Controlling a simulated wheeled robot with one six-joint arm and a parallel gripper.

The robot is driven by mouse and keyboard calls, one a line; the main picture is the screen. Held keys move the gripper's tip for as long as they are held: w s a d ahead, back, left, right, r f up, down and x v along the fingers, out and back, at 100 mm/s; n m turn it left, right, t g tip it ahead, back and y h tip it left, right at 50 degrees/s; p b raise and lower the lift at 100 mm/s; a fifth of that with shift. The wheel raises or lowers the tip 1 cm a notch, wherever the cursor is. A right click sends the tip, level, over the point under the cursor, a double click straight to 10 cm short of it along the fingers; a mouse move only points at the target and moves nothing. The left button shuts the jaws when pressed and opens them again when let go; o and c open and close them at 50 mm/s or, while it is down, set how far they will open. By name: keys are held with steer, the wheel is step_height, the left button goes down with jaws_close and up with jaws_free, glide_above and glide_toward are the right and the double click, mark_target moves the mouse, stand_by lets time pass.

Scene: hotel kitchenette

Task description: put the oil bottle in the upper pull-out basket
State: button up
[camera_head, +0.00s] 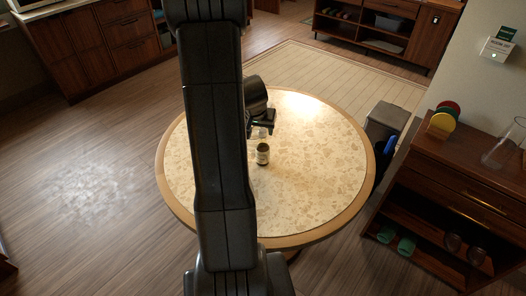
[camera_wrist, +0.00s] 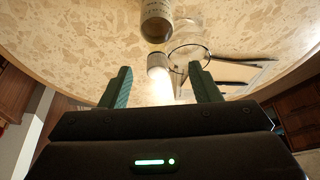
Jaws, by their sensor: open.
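My gripper (camera_head: 262,126) is over the round table, its fingers apart and nothing between them. In the wrist view my gripper (camera_wrist: 161,88) shows two green fingers spread wide. A small dark container with a pale label (camera_head: 262,154) stands upright on the table just in front of my gripper; a labelled container also shows at the top of the wrist view (camera_wrist: 156,22). A pale cylindrical thing (camera_wrist: 158,64) shows beyond the fingertips, in line with the gap. I cannot tell for sure which is the oil bottle. I cannot make out the upper pull-out basket.
The round table (camera_head: 325,170) has much free top. In the wrist view a clear round glass thing (camera_wrist: 189,56) and thin dark sticks (camera_wrist: 238,65) lie near the pale cylinder. A wooden cabinet (camera_head: 470,165) stands at right, a grey bin (camera_head: 386,118) beside the table.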

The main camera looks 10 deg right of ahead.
mark_target(263, 138)
steer(key=shift+x, duration=4.1)
steer(key=shift+w+d+r, duration=0.1)
steer(key=shift+d, duration=0.05)
jaws_close()
